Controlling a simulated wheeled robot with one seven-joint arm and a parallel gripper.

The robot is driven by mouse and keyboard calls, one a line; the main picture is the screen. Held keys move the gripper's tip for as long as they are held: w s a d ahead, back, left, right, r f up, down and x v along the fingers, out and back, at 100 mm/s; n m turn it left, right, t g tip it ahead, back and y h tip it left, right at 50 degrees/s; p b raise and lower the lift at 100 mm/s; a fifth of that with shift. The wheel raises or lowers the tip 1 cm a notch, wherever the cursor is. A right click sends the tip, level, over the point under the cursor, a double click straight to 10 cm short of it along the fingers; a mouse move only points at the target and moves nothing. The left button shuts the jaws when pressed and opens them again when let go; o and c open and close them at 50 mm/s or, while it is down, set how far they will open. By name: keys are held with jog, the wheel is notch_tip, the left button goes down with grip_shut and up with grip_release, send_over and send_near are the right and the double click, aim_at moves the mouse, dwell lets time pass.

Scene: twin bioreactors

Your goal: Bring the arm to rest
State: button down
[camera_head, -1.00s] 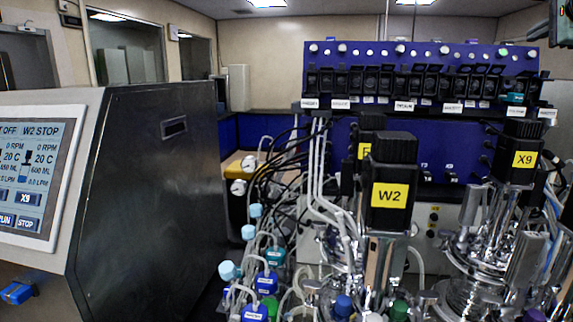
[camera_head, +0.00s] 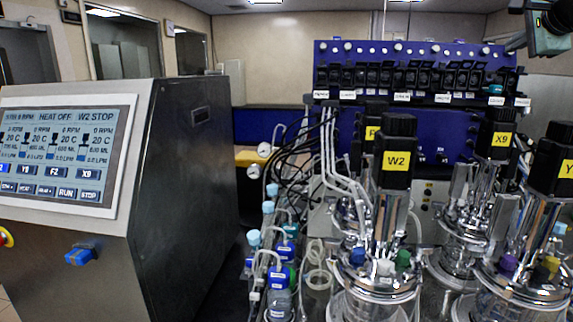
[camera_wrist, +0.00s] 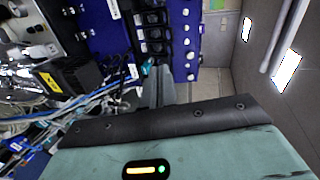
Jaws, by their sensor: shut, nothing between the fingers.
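My gripper (camera_wrist: 157,82) shows in the wrist view with its grey-green fingers together and empty, beyond the teal housing with a lit yellow bar and green dot. In the head view my gripper (camera_head: 514,43) is at the top right corner, beside the right end of the blue pump panel (camera_head: 326,57). It is raised above the vessels and holds nothing. I cannot tell whether it touches the panel, but it looks apart from it. Part of my arm is cut off by the frame edge.
Bioreactor vessels marked W2 (camera_head: 396,162), X9 (camera_head: 502,140) and Y (camera_head: 566,168) stand at right. A control cabinet with a touchscreen (camera_head: 60,155) stands at left. Tubing and capped bottles (camera_head: 280,275) lie between them.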

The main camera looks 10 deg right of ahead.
jog(key=s+a+f+n+g+y, duration=0.15)
jog(key=a+f+n, duration=0.3)
jog(key=f, duration=0.45)
jog(key=s+a+f+n+g+y, duration=0.1)
jog(key=s+a+f+n+g, duration=0.2)
jog(key=a+f, duration=0.5)
jog(key=s+a+f+n+g+y, duration=0.1)
jog(key=s+a+f+n+g, duration=0.2)
jog(key=f, duration=0.8)
jog(key=s+a+f+n+g+b, duration=0.1)
jog(key=s+a+f+n+g, duration=0.1)
jog(key=s+a+f+n, duration=0.4)
jog(key=s+a+f+n+g, duration=0.2)
jog(key=s+a+f+n, duration=0.15)
jog(key=s+f, duration=0.55)
jog(key=s+a+f+n+g+b, duration=0.1)
jog(key=s+a+f+n+b, duration=0.2)
jog(key=s+a+f+b, duration=0.2)
jog(key=s+a+f+n+g+b, duration=0.1)
jog(key=s+a+f+n+b, duration=0.3)
jog(key=s+a+b, duration=0.3)
jog(key=a+f, duration=0.1)
jog(key=a, duration=0.3)
jog(key=shift+s+a+n, duration=0.2)
jog(key=shift+a+n, duration=0.1)
jog(key=shift+a, duration=0.1)
jog(key=shift+d, duration=0.1)
